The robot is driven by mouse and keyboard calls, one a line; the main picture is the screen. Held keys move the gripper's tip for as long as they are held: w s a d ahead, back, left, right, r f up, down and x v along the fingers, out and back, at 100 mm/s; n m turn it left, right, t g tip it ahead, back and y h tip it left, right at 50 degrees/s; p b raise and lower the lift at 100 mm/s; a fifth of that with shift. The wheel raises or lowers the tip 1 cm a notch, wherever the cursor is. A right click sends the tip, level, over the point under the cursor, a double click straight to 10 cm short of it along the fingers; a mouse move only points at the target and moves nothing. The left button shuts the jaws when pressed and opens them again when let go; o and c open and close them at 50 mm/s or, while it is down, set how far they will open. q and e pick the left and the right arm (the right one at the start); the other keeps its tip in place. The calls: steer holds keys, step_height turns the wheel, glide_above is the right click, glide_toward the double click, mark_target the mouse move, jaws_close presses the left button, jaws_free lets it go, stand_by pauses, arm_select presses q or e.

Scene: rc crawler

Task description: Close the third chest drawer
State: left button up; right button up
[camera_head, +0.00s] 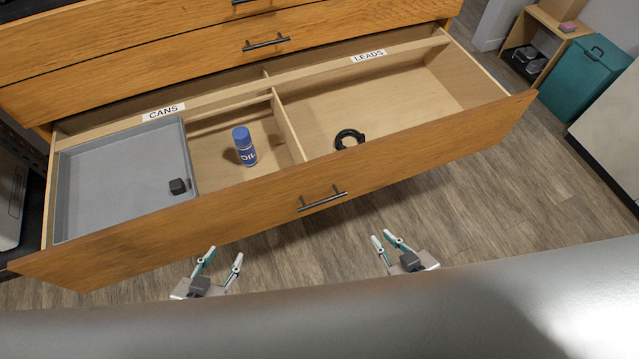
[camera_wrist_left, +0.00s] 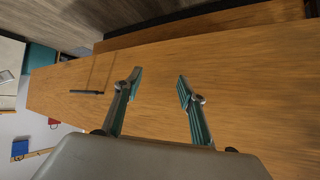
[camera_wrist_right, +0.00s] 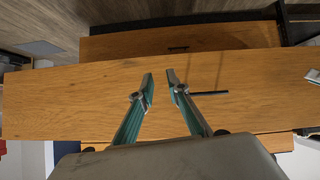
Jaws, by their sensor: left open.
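The wooden chest drawer (camera_head: 420,150) is pulled far out below two closed drawer fronts. Its front has a dark bar handle (camera_head: 322,200). My left gripper (camera_head: 224,255) is open and empty, in front of the left half of the drawer front. In the left wrist view its fingers (camera_wrist_left: 159,80) point at the wooden front (camera_wrist_left: 240,75), with the handle off to the left. My right gripper (camera_head: 381,237) is empty, its fingers parted by a narrow gap, right of the handle. In the right wrist view its fingers (camera_wrist_right: 160,82) face the wood (camera_wrist_right: 70,95). Contact cannot be told.
The drawer holds a grey tray (camera_head: 100,185) with a small black block (camera_head: 178,186), a blue oil can (camera_head: 245,147) and a black ring (camera_head: 349,138). Labels read CANS (camera_head: 163,112) and LEADS (camera_head: 369,56). A teal bin (camera_head: 585,80) stands right; floor there is clear.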

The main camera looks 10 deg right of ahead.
steer(key=shift+d, duration=0.15)
jaws_close()
steer(key=m+t+y+b, duration=0.2)
steer(key=m+t+b, duration=0.45)
steer(key=m, duration=1.25)
glide_toward(376, 157)
steer(key=x, duration=0.6)
steer(key=shift+w+f, duration=0.15)
steer(key=shift+w, duration=0.15)
arm_select(q)
steer(key=f, duration=0.2)
steer(key=a+f, duration=0.1)
steer(key=f, duration=0.1)
steer(key=shift+w+a+f, duration=0.15)
steer(key=shift+w+f, duration=0.05)
steer(key=shift+f, duration=0.05)
arm_select(e)
steer(key=shift+w, duration=0.1)
arm_select(q)
steer(key=shift+w+r, duration=0.1)
